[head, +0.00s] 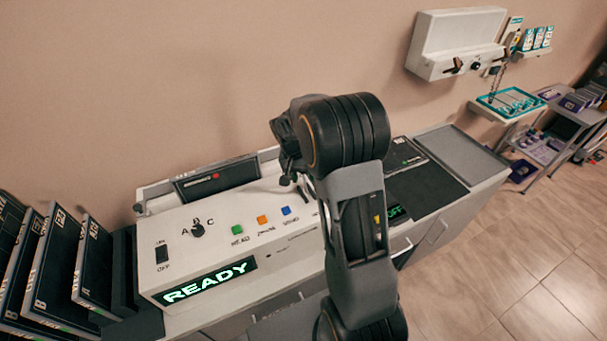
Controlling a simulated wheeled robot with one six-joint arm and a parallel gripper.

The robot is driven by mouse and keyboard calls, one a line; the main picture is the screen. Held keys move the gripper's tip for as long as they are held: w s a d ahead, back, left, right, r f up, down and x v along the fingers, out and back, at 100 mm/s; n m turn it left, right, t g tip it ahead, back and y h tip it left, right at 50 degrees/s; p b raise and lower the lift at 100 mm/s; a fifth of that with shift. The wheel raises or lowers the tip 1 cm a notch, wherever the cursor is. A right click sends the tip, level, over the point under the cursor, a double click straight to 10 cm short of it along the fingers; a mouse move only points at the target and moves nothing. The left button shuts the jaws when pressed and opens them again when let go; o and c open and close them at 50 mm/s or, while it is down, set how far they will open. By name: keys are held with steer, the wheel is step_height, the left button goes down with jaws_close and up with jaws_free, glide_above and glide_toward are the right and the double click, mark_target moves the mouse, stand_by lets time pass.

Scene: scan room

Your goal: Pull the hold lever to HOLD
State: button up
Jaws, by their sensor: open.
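The white control console (280,255) stands on the counter with a lit green READY display (210,280). Its face carries an ON/OFF switch (162,253), an A/B/C knob (197,230), and green (237,229), orange (262,219) and blue (286,211) buttons. I cannot make out a hold lever; the console's right part is hidden behind my arm. My gripper (296,182) is open over the back right of the console, partly hidden by my wrist. I cannot tell whether it touches anything.
Black cassettes (92,265) stand in a rack at the left. A dark pad (425,188) lies on the counter right of my arm. A white wall unit (455,45) hangs at the back right, near a teal tray (510,103) and a cart. The right floor (540,260) is clear.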

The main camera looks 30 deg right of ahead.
steer(key=shift+c, duration=0.3)
jaws_close()
